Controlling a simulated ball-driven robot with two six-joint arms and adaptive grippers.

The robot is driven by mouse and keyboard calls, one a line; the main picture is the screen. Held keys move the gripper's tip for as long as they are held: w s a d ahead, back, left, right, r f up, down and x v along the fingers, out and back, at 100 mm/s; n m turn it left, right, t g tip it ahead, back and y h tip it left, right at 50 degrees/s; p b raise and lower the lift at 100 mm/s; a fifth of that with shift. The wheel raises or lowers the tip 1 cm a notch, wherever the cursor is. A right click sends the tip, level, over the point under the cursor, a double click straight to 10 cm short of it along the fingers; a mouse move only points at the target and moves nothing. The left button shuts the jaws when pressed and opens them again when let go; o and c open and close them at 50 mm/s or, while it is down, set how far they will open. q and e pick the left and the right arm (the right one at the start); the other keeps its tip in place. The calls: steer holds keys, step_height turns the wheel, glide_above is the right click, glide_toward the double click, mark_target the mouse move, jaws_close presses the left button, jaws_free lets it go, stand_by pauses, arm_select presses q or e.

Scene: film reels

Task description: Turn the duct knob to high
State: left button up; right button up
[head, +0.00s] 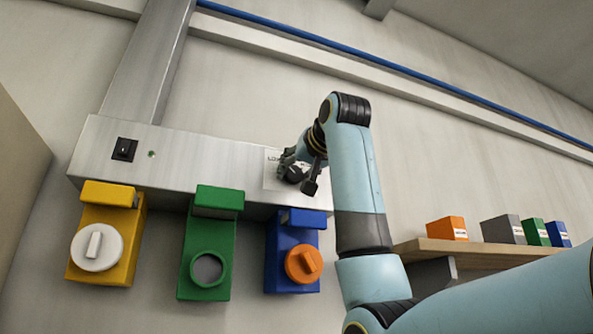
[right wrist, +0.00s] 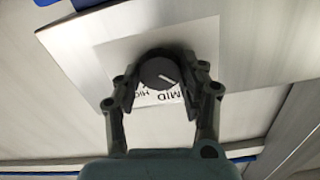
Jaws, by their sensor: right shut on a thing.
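The duct knob (right wrist: 157,70) is round and black with a white pointer line. It sits on a pale label plate (right wrist: 200,38) on the front of the metal duct (head: 210,160). In the right wrist view the line slants toward the lower right. Upside-down lettering below the knob reads MID, with another partly hidden word to its left. My right gripper (right wrist: 162,85) has its fingers on both sides of the knob, shut on it. In the head view my right gripper (head: 294,172) covers most of the knob. My left gripper is not in view.
A black switch (head: 124,149) and small green light are at the duct's left. Below hang yellow (head: 125,240), green (head: 191,250) and blue (head: 281,270) boxes with round fronts. A wooden shelf (head: 440,245) with several coloured boxes is at right, behind my arm.

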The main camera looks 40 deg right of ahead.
steer(key=shift+m, duration=0.3)
steer(key=m+b, duration=0.2)
steer(key=m, duration=0.1)
steer(key=shift+f+m+b, duration=0.1)
steer(key=shift+m+b, duration=0.2)
steer(key=shift+b, duration=0.05)
steer(key=m+b, duration=0.2)
steer(key=m, duration=0.2)
steer(key=shift+d+m+b, duration=0.1)
steer(key=shift+m+b, duration=0.2)
steer(key=shift+b, duration=0.05)
steer(key=m+b, duration=0.2)
steer(key=m, duration=0.2)
steer(key=shift+f+b, duration=0.15)
steer(key=shift+b, duration=0.2)
steer(key=shift+m+b, duration=1.1)
steer(key=shift+m, duration=1.4)
